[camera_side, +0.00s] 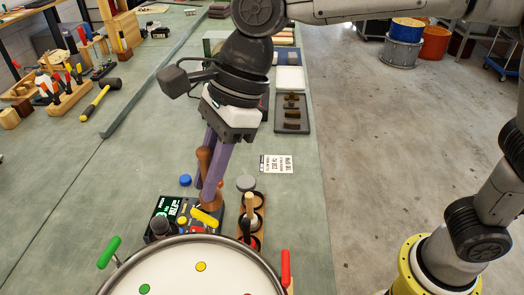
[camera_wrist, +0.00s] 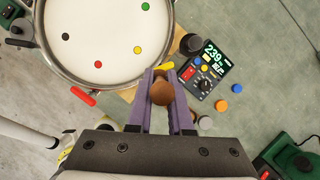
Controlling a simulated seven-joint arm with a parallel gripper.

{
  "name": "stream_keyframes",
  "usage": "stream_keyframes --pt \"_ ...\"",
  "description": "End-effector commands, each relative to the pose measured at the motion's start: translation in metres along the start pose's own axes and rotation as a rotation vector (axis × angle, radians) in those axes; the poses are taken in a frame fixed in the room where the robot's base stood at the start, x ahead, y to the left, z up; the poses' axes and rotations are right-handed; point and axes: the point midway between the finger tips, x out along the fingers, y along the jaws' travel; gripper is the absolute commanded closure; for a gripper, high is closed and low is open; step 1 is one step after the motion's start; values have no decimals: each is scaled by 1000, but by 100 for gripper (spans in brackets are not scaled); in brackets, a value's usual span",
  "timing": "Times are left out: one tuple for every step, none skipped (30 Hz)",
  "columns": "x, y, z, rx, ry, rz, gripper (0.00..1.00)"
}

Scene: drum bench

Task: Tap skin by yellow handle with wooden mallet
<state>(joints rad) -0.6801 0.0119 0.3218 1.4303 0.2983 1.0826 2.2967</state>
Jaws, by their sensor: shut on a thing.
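My gripper (camera_side: 211,192) points down just behind the drum, its purple fingers shut on the brown wooden mallet (camera_side: 204,158). A rounded brown end of the mallet (camera_wrist: 162,93) shows between the fingers in the wrist view; the fingers hide much of the rest. The drum's pale skin (camera_side: 185,272) lies at the bottom of the side view, and the mallet is outside its rim. The yellow handle (camera_side: 205,217) is at the rim close to the fingertips; it also shows in the wrist view (camera_wrist: 165,66), just beyond them. A yellow dot (camera_wrist: 138,49) marks the skin near it.
A meter with a lit display (camera_wrist: 210,68) stands close beside the gripper. A wooden rack with round holes (camera_side: 261,215) is right of it. The red handle (camera_side: 286,268) and green handle (camera_side: 109,252) stick out from the drum. A blue cap (camera_side: 185,181) lies behind.

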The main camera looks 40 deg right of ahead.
Motion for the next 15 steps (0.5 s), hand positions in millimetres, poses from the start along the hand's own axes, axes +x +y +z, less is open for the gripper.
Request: stream_keyframes --pt "7 10 16 -40 -1 16 100" --pt "10 14 22 -57 -1 23 100" --pt "15 20 29 -77 -1 31 100" --pt "18 25 34 -90 0 38 100" --pt "21 29 36 -100 2 44 100" --pt "25 34 39 -111 5 52 100" --pt "27 37 40 -118 8 57 100" --pt "29 39 41 -123 10 61 100" --pt "31 42 42 -128 12 65 100" --pt "32 44 43 -132 13 67 100" --pt "33 45 43 -134 14 69 100" --pt "34 46 43 -136 13 70 100" --pt "35 46 42 -136 14 70 100" --pt "36 46 42 -136 14 70 100" --pt "39 46 41 -136 13 69 100"
